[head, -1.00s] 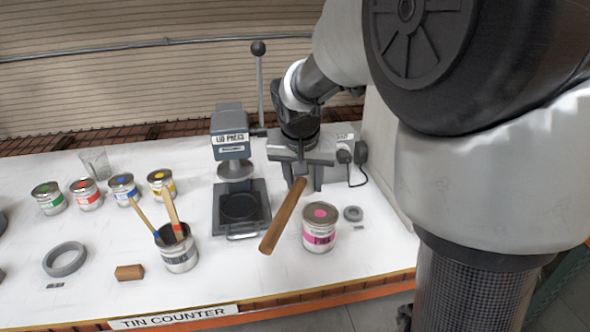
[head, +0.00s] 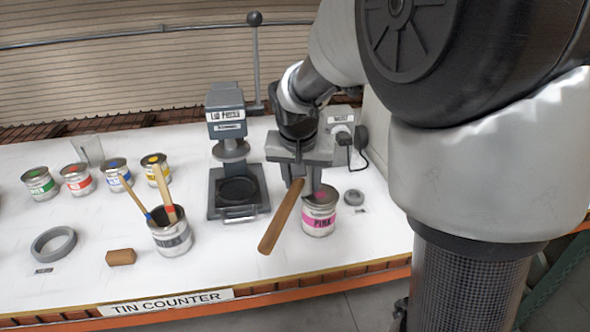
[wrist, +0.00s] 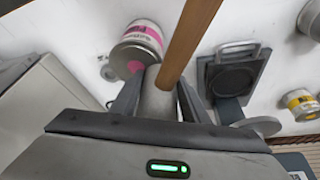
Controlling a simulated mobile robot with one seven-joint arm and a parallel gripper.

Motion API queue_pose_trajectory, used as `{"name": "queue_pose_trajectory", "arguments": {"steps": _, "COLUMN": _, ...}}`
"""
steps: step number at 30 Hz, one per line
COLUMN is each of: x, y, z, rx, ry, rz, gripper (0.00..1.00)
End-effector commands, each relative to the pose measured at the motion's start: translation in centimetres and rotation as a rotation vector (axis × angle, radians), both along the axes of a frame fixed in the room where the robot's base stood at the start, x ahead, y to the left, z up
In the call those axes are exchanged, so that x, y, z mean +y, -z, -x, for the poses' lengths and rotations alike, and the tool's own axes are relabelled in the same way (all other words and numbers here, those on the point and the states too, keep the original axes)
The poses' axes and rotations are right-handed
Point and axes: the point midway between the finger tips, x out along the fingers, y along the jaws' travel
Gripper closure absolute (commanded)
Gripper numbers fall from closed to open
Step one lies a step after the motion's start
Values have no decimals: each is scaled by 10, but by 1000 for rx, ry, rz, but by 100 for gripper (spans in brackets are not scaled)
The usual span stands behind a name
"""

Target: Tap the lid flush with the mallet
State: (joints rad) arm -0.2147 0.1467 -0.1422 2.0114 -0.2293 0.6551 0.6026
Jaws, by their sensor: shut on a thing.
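My gripper (head: 297,178) is shut on a mallet with a long wooden handle (head: 282,218). The handle slants down to the front left, and also shows in the wrist view (wrist: 190,40). A grey cylindrical part (wrist: 157,100) of the mallet sits between my fingers. The pink-labelled tin (head: 319,221) stands upright just right of the handle. Its lid (head: 321,195) has a pink dot, and is partly covered by my gripper and the mallet. In the wrist view the tin (wrist: 145,38) is left of the handle. I cannot tell whether the mallet touches the lid or whether the lid is flush.
The lid press (head: 228,118) stands left of my gripper. A tin with brushes (head: 172,238), a wooden block (head: 121,257) and a grey ring (head: 54,244) are further left. Several colour tins stand behind them. A small grey disc (head: 354,197) lies right of the pink tin.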

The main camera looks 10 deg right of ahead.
Motion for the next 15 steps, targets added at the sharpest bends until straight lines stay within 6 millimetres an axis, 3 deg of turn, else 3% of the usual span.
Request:
{"name": "queue_pose_trajectory", "arguments": {"steps": 1, "x": 0, "y": 9, "z": 0, "rx": -1, "ry": 0, "rz": -1, "gripper": 94}}
{"name": "queue_pose_trajectory", "arguments": {"steps": 2, "x": 0, "y": 4, "z": 0, "rx": -2, "ry": 0, "rz": 0, "gripper": 100}}
{"name": "queue_pose_trajectory", "arguments": {"steps": 8, "x": 0, "y": -1, "z": 0, "rx": -1, "ry": 0, "rz": -1, "gripper": 99}}
{"name": "queue_pose_trajectory", "arguments": {"steps": 15, "x": 0, "y": -34, "z": 0, "rx": -2, "ry": 0, "rz": 0, "gripper": 99}}
